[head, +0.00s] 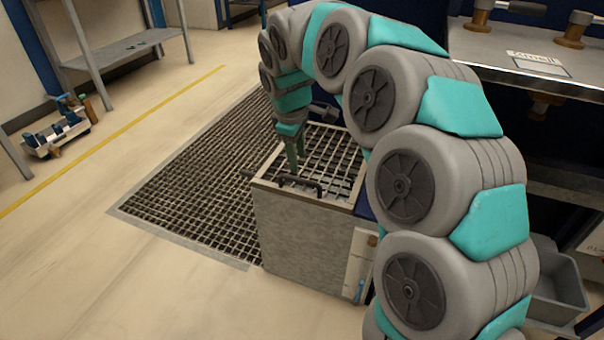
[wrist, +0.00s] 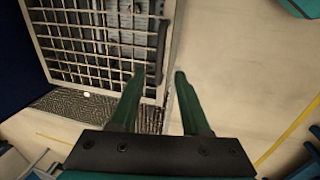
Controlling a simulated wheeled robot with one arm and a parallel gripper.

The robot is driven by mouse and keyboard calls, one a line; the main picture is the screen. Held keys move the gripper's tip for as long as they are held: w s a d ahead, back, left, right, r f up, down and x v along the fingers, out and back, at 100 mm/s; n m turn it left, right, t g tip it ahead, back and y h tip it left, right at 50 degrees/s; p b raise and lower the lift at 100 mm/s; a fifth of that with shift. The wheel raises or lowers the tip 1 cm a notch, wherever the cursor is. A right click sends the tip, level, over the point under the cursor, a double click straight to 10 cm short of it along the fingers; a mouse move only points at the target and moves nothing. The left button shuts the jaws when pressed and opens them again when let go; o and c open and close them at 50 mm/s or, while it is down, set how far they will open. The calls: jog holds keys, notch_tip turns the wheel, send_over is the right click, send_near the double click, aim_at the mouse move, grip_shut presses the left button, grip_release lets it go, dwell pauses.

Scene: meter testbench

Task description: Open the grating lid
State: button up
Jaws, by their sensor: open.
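The grating lid (head: 338,150) is a pale metal grid in a flat frame. It lies closed on top of a grey box (head: 305,232). A black bar handle (head: 300,182) sits near the lid's front edge. My gripper (head: 292,168) points down over the front left of the lid, close to the handle; I cannot tell if it touches. In the wrist view my gripper (wrist: 155,76) has its two green fingers apart with nothing clearly held between them. The lid (wrist: 92,47) fills the upper left there, with a dark bar near its right edge beyond the fingertips.
A floor grating (head: 195,188) lies left of the box. A metal bench (head: 520,45) with fittings stands at the right, above a grey bin (head: 560,285). A small trolley (head: 60,132) and a shelf (head: 120,47) are at the left. Open floor lies front left.

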aim_at(300, 179)
jog(key=f, duration=0.4)
jog(key=w+f, duration=0.1)
jog(key=f, duration=0.2)
jog(key=shift+w+d, duration=0.1)
jog(key=shift+d, duration=0.15)
jog(key=shift+c, duration=0.4)
grip_shut()
dwell(0.7)
